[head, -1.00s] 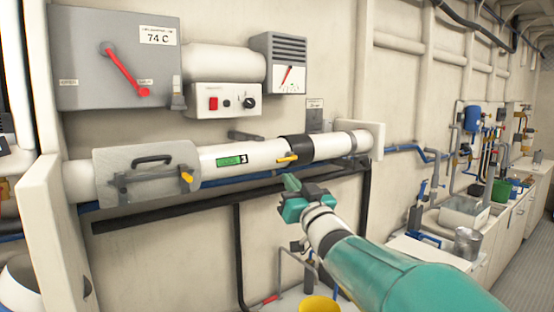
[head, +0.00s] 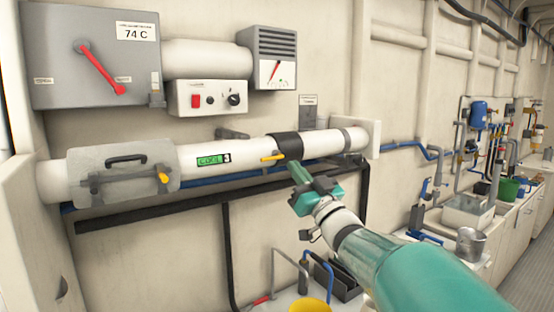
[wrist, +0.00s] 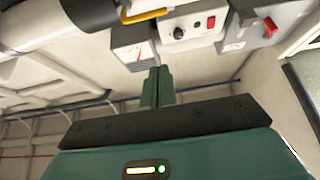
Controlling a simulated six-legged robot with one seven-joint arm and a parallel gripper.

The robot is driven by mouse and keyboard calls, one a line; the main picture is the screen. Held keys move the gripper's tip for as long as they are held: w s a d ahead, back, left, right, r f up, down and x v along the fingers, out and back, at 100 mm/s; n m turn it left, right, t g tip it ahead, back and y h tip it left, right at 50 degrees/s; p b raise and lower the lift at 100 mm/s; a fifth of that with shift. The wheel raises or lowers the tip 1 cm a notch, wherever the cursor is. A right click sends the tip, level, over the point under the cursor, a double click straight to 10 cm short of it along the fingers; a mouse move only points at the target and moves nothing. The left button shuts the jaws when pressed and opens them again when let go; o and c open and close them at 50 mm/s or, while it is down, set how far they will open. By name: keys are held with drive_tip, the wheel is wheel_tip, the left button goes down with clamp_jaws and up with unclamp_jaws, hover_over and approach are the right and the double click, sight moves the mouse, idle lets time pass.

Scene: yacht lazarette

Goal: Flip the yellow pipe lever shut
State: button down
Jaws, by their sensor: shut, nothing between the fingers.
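The yellow lever (head: 272,157) sits on the white pipe (head: 235,156), at the left edge of a black collar (head: 285,146). It lies roughly along the pipe, pointing left. It also shows at the top of the wrist view (wrist: 145,16). My green gripper (head: 297,170) is shut and empty. In the head view its fingertips are just right of and below the lever, by the collar's lower edge. The fingers (wrist: 158,86) are together in the wrist view, with the lever beyond them. I see no clear contact with the lever.
A grey clamp cover (head: 122,172) with a smaller yellow handle (head: 163,177) wraps the pipe at left. Above are a grey box with a red lever (head: 100,68), a switch panel (head: 208,98) and a gauge (head: 276,70). A black rail (head: 150,211) runs below the pipe.

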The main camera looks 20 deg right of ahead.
sight(273, 158)
drive_tip(key=w, duration=0.3)
drive_tip(key=w+a, duration=0.1)
drive_tip(key=w, duration=0.2)
drive_tip(key=w+a+r, duration=0.1)
drive_tip(key=w, duration=0.2)
drive_tip(key=shift+w+a+r, duration=0.1)
drive_tip(key=shift+a, duration=0.05)
